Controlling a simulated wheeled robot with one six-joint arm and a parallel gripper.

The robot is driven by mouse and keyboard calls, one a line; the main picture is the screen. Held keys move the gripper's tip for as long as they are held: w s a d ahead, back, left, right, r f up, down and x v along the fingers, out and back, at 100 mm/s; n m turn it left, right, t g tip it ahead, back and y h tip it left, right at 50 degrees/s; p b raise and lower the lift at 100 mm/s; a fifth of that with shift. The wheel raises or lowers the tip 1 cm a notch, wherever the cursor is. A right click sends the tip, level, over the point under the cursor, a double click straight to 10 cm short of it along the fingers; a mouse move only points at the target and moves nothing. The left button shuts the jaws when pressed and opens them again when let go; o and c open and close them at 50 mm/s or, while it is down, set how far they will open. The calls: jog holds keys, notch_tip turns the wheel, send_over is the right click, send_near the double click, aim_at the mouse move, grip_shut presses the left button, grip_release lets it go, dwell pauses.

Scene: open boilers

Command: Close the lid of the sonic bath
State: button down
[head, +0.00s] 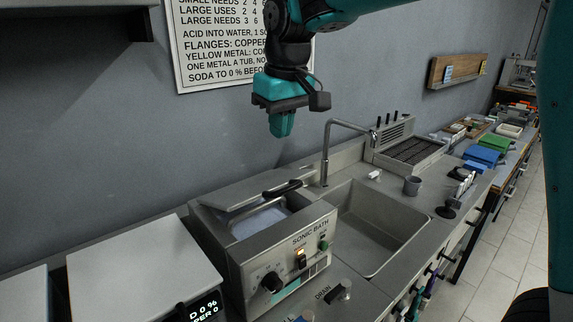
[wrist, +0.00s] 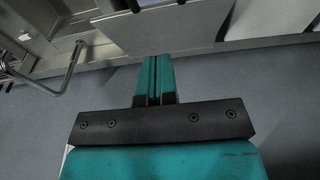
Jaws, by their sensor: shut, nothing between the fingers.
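The sonic bath is a steel box with a labelled front panel (head: 290,258), a black knob and switches, on the counter in the head view. Its steel lid (head: 240,194) with a black bar handle (head: 283,188) is tilted up, and the pale inside of the tub (head: 260,221) shows beneath it. My gripper (head: 281,132) is above the lid handle, clear of it, with its teal fingers pointing down. In the wrist view the fingers (wrist: 154,62) are together and empty. A grey metal panel beyond them looks like the lid, but I cannot be sure.
A sink (head: 375,230) with a tall bent faucet (head: 328,150) is right of the bath; the faucet also shows in the wrist view (wrist: 68,72). A white-topped unit (head: 140,262) stands to the left. The wall with a sign (head: 215,50) is close behind my gripper.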

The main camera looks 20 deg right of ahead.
jog(key=f, duration=0.2)
jog(key=f+p, duration=0.1)
jog(key=f, duration=0.2)
jog(key=shift+w+a+f, duration=0.15)
jog(key=shift+w+f, duration=0.15)
jog(key=shift+w, duration=0.1)
jog(key=shift+s+d+f+p, duration=0.2)
jog(key=shift+s+f+p, duration=0.3)
jog(key=shift+f, duration=0.4)
jog(key=shift+s+d+f+p, duration=0.25)
jog(key=shift+s+f, duration=0.3)
jog(key=shift+f, duration=0.35)
jog(key=t+y+b, duration=0.1)
jog(key=t+b, duration=0.3)
jog(key=b, duration=1)
send_near(292, 231)
jog(key=w+f, duration=0.2)
jog(key=w+a+f, duration=0.1)
jog(key=f, duration=0.1)
jog(key=shift+w, duration=0.4)
jog(key=shift+s+d+f+b, duration=0.1)
jog(key=shift+f+b, duration=0.3)
jog(key=shift+f, duration=0.3)
jog(key=shift+s, duration=0.1)
